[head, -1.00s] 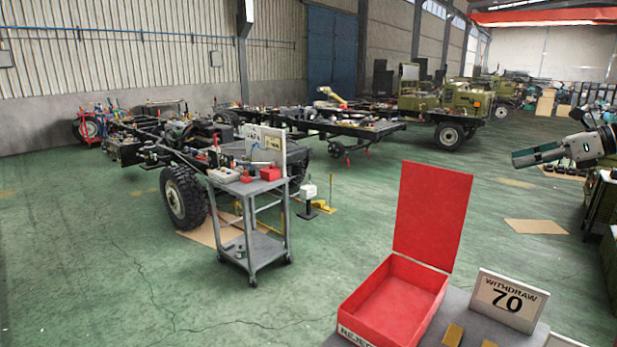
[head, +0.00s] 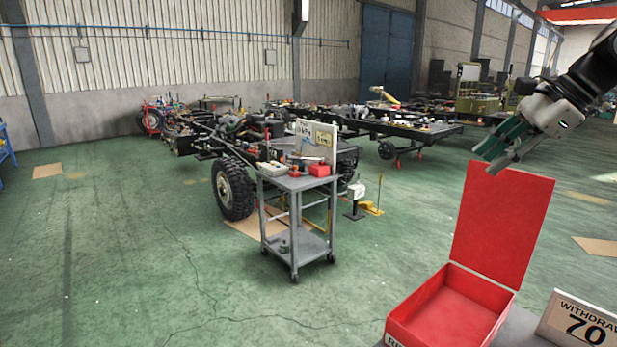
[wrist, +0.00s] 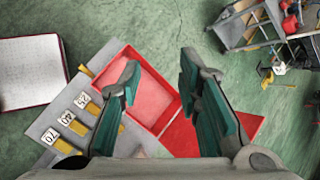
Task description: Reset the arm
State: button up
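My gripper (head: 504,148) is at the upper right of the head view, in front of and above the raised lid of the red box. In the wrist view my gripper (wrist: 158,90) has its two green-padded fingers spread wide apart with nothing between them. The red box (head: 447,308) stands open at the lower right of the head view. Its red lid (head: 503,228) stands up behind it. The red box (wrist: 152,82) also shows below the fingers in the wrist view, and I see no part in it.
A white sign reading WITHDRAW 70 (head: 583,322) stands right of the box. A grey cart (head: 300,240) with red bins stands on the green floor. A truck chassis (head: 235,150) is behind it. In the wrist view, several numbered cards lie on a grey surface (wrist: 48,125). The left floor is open.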

jog(key=s+a+f+n+g+h+b, duration=0.1)
jog(key=s+a+f+n+h, duration=0.15)
jog(key=s+a+n, duration=0.35)
jog(key=s+a+f+n+h+b, duration=0.1)
jog(key=s+a+f+n+b, duration=0.2)
jog(key=s+a, duration=0.4)
jog(key=s+a+f+n+t+h+b, duration=0.1)
jog(key=s+a+f+n+h, duration=0.1)
jog(key=s+f+n, duration=0.7)
notch_tip(320, 180, down, 4)
jog(key=shift+s+a+r+n, duration=0.1)
jog(key=shift+s+a+n, duration=0.3)
jog(key=shift+s+a, duration=0.35)
